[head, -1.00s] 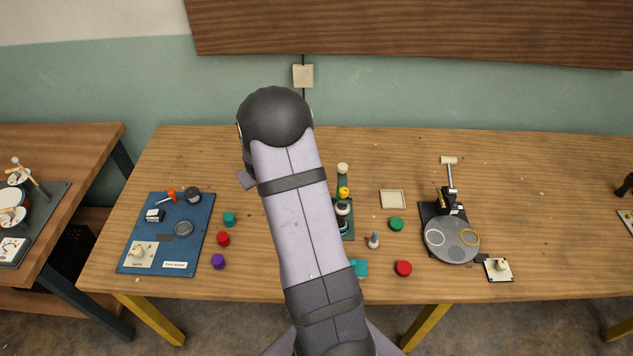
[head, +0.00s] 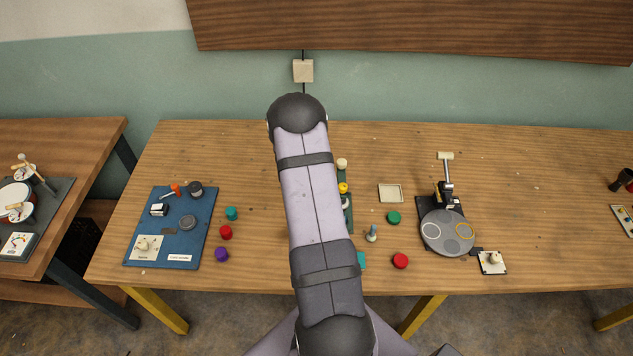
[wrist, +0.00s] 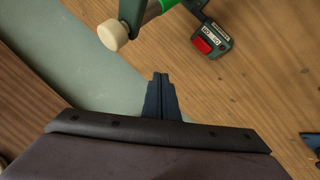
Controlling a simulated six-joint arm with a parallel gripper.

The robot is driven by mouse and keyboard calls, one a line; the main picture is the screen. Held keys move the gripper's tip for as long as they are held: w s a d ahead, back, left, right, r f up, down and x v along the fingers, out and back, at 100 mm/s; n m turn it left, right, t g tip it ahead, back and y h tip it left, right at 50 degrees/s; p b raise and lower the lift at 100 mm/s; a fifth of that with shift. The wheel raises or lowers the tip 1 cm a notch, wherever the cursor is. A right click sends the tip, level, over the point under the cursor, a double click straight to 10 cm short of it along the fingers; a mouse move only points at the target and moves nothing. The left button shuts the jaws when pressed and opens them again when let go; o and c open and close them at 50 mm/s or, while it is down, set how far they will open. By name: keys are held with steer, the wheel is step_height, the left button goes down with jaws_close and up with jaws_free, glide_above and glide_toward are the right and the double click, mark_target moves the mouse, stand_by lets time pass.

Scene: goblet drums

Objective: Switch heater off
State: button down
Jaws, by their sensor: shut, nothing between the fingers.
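No part is clearly readable as the heater. A blue board (head: 205,235) at the left of the table carries a cream panel with a knob (head: 146,246), a white label and a dark round disc (head: 187,222). My gripper (wrist: 160,80) shows in the wrist view, shut and empty, apart from anything. In the head view my arm hides it.
Red (head: 226,232), purple (head: 222,254) and teal (head: 232,213) pieces lie right of the blue board.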

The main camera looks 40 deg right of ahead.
steer(key=shift+f, duration=0.1)
step_height(320, 180, down, 6)
steer(key=b, duration=0.8)
steer(key=shift+f, duration=0.1)
steer(key=shift+f+b, duration=0.7)
steer(key=shift+f, duration=0.5)
steer(key=shift+f, duration=0.7)
stand_by(1.5)
steer(key=shift+r, duration=0.15)
steer(key=shift+r+p, duration=0.6)
steer(key=shift+p, duration=0.35)
step_height(320, 180, up, 5)
steer(key=p, duration=0.5)
steer(key=shift+p, duration=0.4)
